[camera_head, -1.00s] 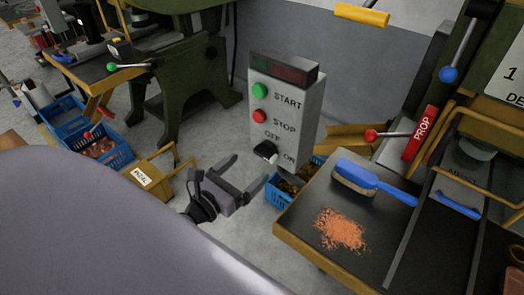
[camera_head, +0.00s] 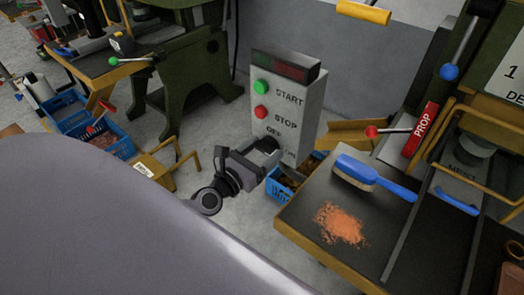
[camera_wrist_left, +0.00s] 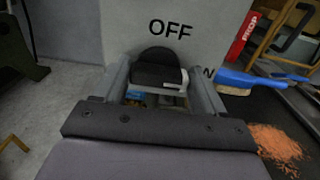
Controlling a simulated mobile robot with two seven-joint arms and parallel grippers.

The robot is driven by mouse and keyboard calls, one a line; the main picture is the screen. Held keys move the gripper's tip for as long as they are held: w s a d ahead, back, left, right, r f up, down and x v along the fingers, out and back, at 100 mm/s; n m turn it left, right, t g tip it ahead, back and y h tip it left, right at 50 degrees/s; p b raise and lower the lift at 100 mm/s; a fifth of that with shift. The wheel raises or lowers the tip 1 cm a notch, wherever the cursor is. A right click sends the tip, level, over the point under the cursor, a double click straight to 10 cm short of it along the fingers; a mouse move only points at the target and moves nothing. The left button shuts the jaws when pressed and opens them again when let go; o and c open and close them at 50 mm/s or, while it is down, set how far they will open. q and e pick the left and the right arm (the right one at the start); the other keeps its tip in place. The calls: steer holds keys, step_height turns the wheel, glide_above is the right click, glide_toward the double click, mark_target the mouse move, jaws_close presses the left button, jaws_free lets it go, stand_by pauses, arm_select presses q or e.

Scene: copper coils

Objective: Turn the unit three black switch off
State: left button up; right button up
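The grey control box (camera_head: 299,112) stands upright with a green START button (camera_head: 261,87) and a red STOP button (camera_head: 261,112). Its black switch (camera_wrist_left: 158,68) sits below the word OFF in the left wrist view; ON is mostly hidden. No unit number shows on the box. My left gripper (camera_head: 264,154) is at the lower front of the box. In the left wrist view its fingers (camera_wrist_left: 160,76) are apart, one on each side of the switch. I cannot tell whether they touch it. In the head view the gripper largely hides the switch. My right gripper is not in view.
A dark bench (camera_head: 300,222) at the right holds a blue brush (camera_head: 375,181) and copper shavings (camera_head: 341,224). A blue crate (camera_head: 280,190) stands under the box. A lever with a red knob (camera_head: 372,132) is to the box's right. Open floor lies left of the box.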

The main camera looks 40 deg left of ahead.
arm_select(q)
steer(key=c, duration=0.5)
